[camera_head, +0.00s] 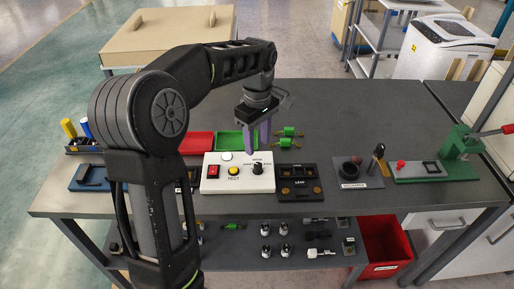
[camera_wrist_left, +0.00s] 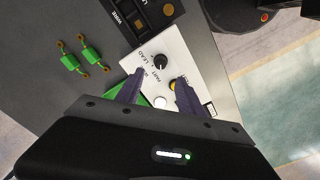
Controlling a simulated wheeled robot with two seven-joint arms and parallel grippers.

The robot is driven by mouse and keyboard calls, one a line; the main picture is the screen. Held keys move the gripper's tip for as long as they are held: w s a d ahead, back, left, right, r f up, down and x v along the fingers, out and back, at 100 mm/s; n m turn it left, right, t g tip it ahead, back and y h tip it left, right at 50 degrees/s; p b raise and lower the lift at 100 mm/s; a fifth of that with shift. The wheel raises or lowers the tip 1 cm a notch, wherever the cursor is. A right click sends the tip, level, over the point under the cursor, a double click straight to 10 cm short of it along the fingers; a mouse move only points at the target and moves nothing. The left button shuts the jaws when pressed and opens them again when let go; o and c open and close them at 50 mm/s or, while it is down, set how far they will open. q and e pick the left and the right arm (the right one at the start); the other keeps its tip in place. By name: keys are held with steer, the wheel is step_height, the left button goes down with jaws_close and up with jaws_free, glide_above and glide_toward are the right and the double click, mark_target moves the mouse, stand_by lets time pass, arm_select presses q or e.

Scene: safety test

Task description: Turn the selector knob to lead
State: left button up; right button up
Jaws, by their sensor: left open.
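The white control box (camera_head: 240,186) stands on the dark bench, with the black selector knob (camera_head: 258,168) at its right end. The knob also shows in the wrist view (camera_wrist_left: 160,62), with small printed labels beside it, one reading LEAD. Its pointer direction is too small to tell. My left gripper (camera_head: 257,147) has purple fingers that point down just behind the knob. In the wrist view the gripper (camera_wrist_left: 158,86) is open and empty, with the knob beyond its fingertips and apart from them. My right gripper is not in view.
The box also carries a red switch (camera_head: 213,171), a yellow button (camera_head: 233,171) and a white round part (camera_head: 227,156). A black LEAD fixture (camera_head: 299,191) adjoins on the right. Green tray (camera_head: 232,137), red tray (camera_head: 197,143) and green components (camera_head: 289,132) lie behind.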

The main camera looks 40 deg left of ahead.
mark_target(257, 164)
arm_select(q)
steer(key=shift+w, duration=0.1)
steer(key=shift+s+d+r, duration=0.1)
steer(key=shift+s, duration=0.1)
steer(key=shift+f, duration=4)
steer(key=shift+c, duration=0.3)
jaws_close()
